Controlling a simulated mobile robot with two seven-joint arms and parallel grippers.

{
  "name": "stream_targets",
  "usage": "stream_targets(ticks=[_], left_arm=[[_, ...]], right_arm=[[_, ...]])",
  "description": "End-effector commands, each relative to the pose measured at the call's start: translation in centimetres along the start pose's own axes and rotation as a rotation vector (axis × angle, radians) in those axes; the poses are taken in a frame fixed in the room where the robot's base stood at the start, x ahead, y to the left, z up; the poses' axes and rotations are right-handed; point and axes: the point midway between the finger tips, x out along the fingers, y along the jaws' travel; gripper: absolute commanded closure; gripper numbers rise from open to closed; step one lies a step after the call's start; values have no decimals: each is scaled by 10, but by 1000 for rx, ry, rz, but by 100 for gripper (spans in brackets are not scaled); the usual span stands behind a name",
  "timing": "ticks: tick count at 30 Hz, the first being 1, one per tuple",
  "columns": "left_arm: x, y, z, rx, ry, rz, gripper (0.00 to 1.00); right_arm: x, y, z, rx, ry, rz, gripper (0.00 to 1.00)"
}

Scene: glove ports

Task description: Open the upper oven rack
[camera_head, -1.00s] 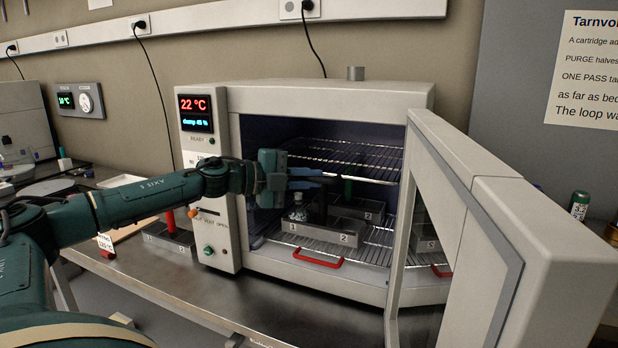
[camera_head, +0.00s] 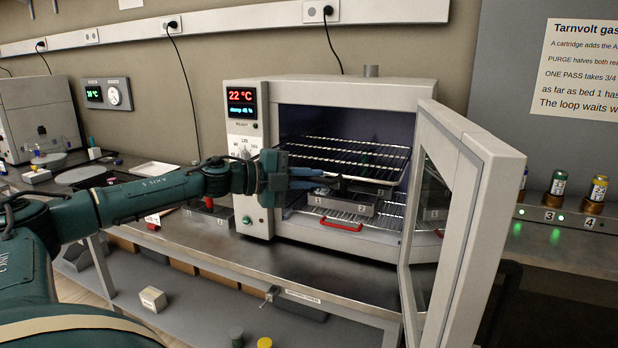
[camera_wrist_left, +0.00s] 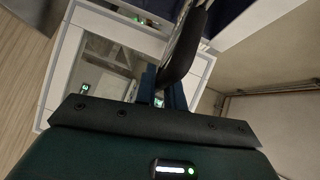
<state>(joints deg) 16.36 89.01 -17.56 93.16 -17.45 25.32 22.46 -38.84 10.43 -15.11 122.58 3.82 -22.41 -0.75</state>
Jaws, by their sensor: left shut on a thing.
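The upper oven rack (camera_head: 350,153) is a wire shelf in the white oven (camera_head: 263,210). It sticks out forward through the doorway, over the lower rack. My left gripper (camera_head: 325,181) is at its front edge, shut on what appears to be the rack's handle, which the fingers mostly hide. In the left wrist view a dark curved piece (camera_wrist_left: 187,45) shows at the fingers. The lower rack has a red handle (camera_head: 341,226) and carries grey numbered blocks (camera_head: 341,205). My right gripper is not in view.
The oven door (camera_head: 462,200) stands wide open on the right, close to the rack's right side. The steel bench (camera_head: 290,262) in front of the oven is clear. Several cartridges stand in a holder (camera_head: 565,222) at the far right.

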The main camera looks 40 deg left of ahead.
Motion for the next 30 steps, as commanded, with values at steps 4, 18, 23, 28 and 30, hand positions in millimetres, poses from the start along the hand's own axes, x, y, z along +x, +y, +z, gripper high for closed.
stream_targets(ticks=[4,18,23,28,30], left_arm=[[0,0,0,0,1,0,100],[0,0,0,-1,2,-1,84],[0,0,0,0,1,-1,70],[0,-1,0,0,1,-1,68],[0,0,0,0,1,-1,68]], right_arm=[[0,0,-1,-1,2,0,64],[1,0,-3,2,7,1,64],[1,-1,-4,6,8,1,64],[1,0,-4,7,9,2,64],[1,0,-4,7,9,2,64]])
